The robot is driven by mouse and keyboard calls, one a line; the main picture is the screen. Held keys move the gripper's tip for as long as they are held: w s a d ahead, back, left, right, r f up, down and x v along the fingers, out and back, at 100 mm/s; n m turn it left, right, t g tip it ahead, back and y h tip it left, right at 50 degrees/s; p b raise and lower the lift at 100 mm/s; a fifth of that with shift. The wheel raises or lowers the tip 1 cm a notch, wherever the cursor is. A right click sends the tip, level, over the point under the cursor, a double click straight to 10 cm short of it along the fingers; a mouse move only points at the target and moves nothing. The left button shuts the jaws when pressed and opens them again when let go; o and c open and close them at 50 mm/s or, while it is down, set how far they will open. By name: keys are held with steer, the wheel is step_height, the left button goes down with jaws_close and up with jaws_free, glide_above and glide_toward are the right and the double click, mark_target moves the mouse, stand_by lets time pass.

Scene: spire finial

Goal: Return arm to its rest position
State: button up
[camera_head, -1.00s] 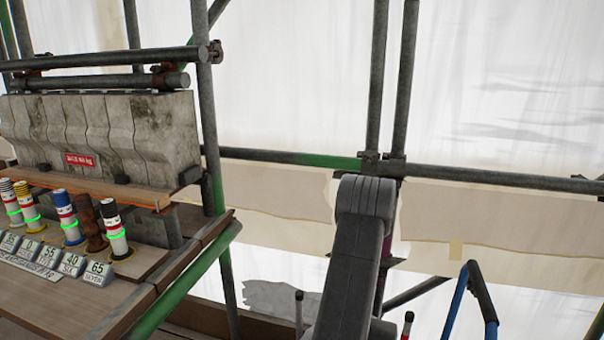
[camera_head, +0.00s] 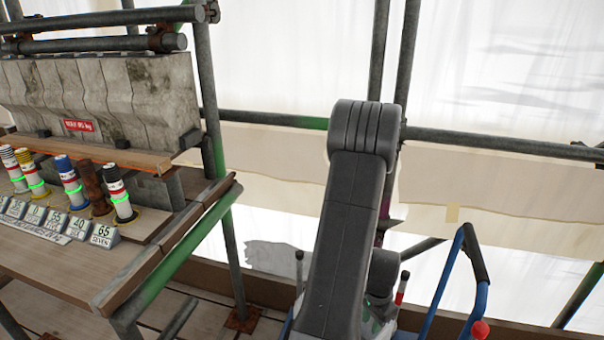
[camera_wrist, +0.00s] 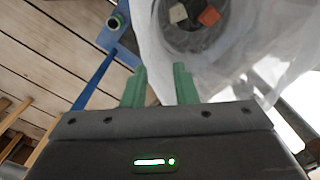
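My arm (camera_head: 352,205) rises from the bottom middle of the head view, its dark grey link upright and its rounded joint on top. My gripper does not show clearly in the head view. In the wrist view my gripper (camera_wrist: 160,88) has its two green fingers apart, with a gap and nothing between them. Beyond the fingertips is a dark round container (camera_wrist: 190,35) with a pale block and an orange block in it, wrapped by white translucent sheeting (camera_wrist: 240,70).
At left, a wooden bench (camera_head: 60,262) holds several banded cylinders (camera_head: 120,200) and number tags below a stone block (camera_head: 110,100). Scaffold tubes (camera_head: 209,130) frame it. A blue rail (camera_head: 440,290) stands at right. Plank flooring (camera_wrist: 40,70) shows in the wrist view.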

mark_target(367, 339)
step_height(367, 339, down, 10)
steer(key=shift+w+r+b, duration=0.15)
steer(key=shift+r+b, duration=0.1)
steer(key=shift+b, duration=0.15)
step_height(367, 339, up, 10)
steer(key=shift+f+p, duration=0.2)
steer(key=shift+p, duration=0.4)
steer(key=w+a+r+n+b, duration=0.3)
steer(key=w+a+n, duration=0.3)
steer(key=a, duration=0.3)
steer(key=w+a+r+n+b, duration=0.3)
steer(key=w+a+n, duration=0.3)
steer(key=w+a, duration=0.2)
steer(key=shift+w+a+r+b, duration=0.15)
steer(key=shift+w+a+b, duration=0.25)
steer(key=shift+a, duration=0.4)
steer(key=shift+s, duration=0.1)
